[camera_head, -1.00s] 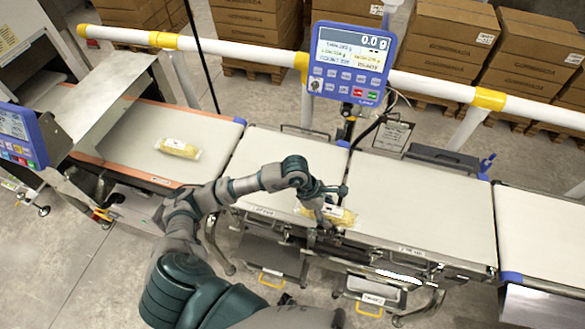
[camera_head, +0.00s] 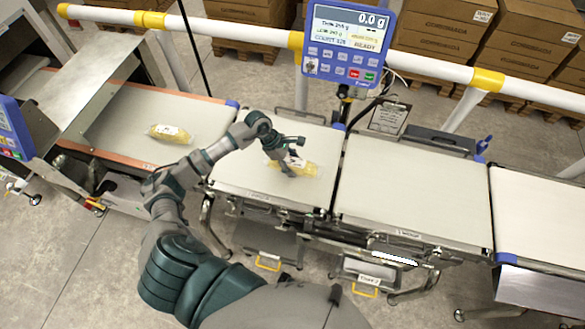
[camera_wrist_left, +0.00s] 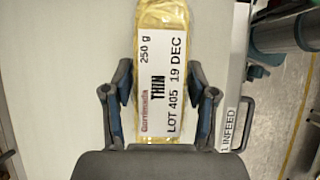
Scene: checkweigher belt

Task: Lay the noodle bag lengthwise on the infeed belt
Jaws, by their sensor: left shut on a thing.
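The noodle bag (camera_head: 307,168) is clear and yellow with a white label; its label also shows in the left wrist view (camera_wrist_left: 161,75). My left gripper (camera_head: 286,169) is shut on the bag, with one finger at each long side in the left wrist view (camera_wrist_left: 165,105). The bag is over the infeed belt (camera_head: 240,178), near its right part, with its long side roughly along the belt. I cannot tell whether it touches the surface. The belt's frame with the "1 INFEED" label shows in the left wrist view (camera_wrist_left: 230,122). My right gripper is out of view.
Another noodle bag (camera_head: 170,133) lies on the orange-edged belt at left. The weighing belt (camera_head: 415,190) right of the infeed belt is bare. A blue display (camera_head: 346,45) reading 0.0 g stands behind, with a white and yellow rail (camera_head: 430,66).

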